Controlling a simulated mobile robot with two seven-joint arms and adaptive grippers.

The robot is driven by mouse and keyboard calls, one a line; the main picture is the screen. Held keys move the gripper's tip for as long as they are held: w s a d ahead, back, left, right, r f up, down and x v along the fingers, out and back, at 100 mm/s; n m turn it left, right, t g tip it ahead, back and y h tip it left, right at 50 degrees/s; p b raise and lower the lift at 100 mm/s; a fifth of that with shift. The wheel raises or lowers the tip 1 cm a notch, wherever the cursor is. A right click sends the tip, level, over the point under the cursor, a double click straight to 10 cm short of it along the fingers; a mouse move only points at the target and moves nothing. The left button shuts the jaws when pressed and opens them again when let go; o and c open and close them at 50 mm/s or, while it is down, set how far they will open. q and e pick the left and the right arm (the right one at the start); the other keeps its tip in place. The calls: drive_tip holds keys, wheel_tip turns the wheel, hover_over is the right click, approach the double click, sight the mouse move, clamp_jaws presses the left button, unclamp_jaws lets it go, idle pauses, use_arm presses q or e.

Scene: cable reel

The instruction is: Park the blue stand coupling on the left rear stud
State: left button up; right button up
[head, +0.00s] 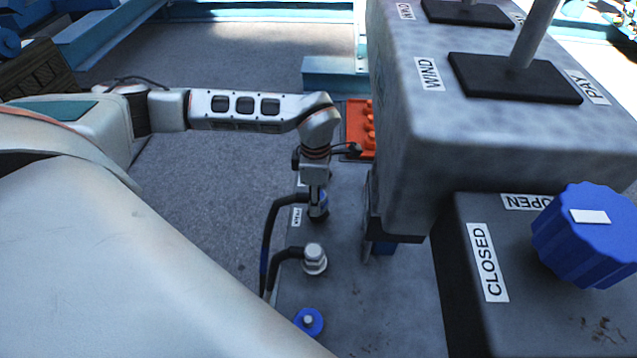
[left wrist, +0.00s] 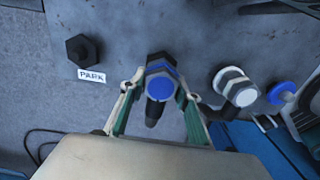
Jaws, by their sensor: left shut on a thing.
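My left gripper (head: 317,203) points down over the grey bench top and is shut on the blue stand coupling, which shows between the fingers (left wrist: 157,110) in the left wrist view. The coupling (left wrist: 160,87) has a round blue end and a dark hose below it. A dark hexagonal part (left wrist: 160,60) shows right behind it; I cannot tell whether the coupling touches it. A black hexagonal stud (left wrist: 82,49) stands bare to the left, beside a PARK label (left wrist: 91,76). In the head view my gripper and arm hide that stud. My right gripper is not in view.
A silver hose fitting (head: 314,259) and a blue-ringed fitting (head: 309,321) stand nearer on the bench (head: 350,300). A large grey housing (head: 410,150) rises to the right. A blue knob (head: 590,235) and an orange block (head: 358,128) are also there. Black hoses loop at the bench's left edge.

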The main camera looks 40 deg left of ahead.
use_arm(q)
drive_tip(key=shift+f, duration=0.4)
drive_tip(key=shift+p, duration=0.5)
idle(0.7)
drive_tip(key=shift+f, duration=0.5)
drive_tip(key=o, duration=1.3)
wheel_tip(320, 180, up, 12)
drive_tip(key=shift+r, duration=0.1)
